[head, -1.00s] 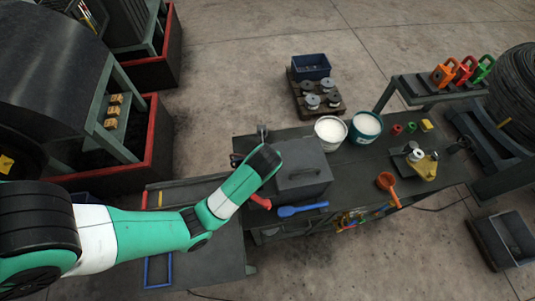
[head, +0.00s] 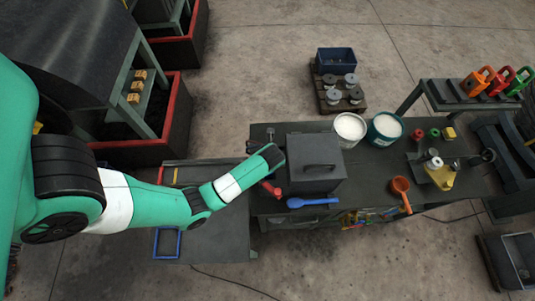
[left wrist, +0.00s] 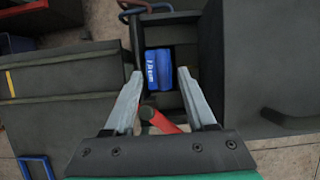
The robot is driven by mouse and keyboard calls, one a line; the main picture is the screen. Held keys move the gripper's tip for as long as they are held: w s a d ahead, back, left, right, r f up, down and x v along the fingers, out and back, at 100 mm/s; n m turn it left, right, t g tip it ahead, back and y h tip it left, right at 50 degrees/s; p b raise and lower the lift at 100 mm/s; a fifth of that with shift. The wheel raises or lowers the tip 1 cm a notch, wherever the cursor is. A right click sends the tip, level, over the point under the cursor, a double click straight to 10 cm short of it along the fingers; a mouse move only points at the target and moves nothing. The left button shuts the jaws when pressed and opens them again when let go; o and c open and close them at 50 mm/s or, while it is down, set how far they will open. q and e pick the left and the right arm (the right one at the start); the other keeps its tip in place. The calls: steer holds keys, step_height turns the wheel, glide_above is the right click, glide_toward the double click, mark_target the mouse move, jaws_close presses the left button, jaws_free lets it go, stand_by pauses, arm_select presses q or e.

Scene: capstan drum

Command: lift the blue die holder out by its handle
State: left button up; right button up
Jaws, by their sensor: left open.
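The blue die holder (left wrist: 158,62) with white lettering sits in a dark narrow compartment in the left wrist view. Its handle cannot be made out clearly from above. My left gripper (left wrist: 161,76) is open, with its two fingers pointing at the holder and their tips at either side of it in the picture; I see no grip on it. In the head view the dark end of my left arm (head: 268,157) is just left of the grey lidded box and hides the holder. My right gripper is not in view.
The grey lidded box (head: 315,172) stands close to the right of the compartment. A red-handled tool (left wrist: 160,121) lies between and below the fingers in the wrist view. Two white-filled buckets (head: 349,128) stand behind.

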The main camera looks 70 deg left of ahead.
arm_select(q)
steer(key=x, duration=0.4)
steer(key=shift+w+d+f, duration=0.1)
steer(key=shift+f, duration=0.15)
jaws_close()
steer(key=shift+w+r, duration=0.1)
steer(key=shift+r, duration=0.05)
stand_by(1.0)
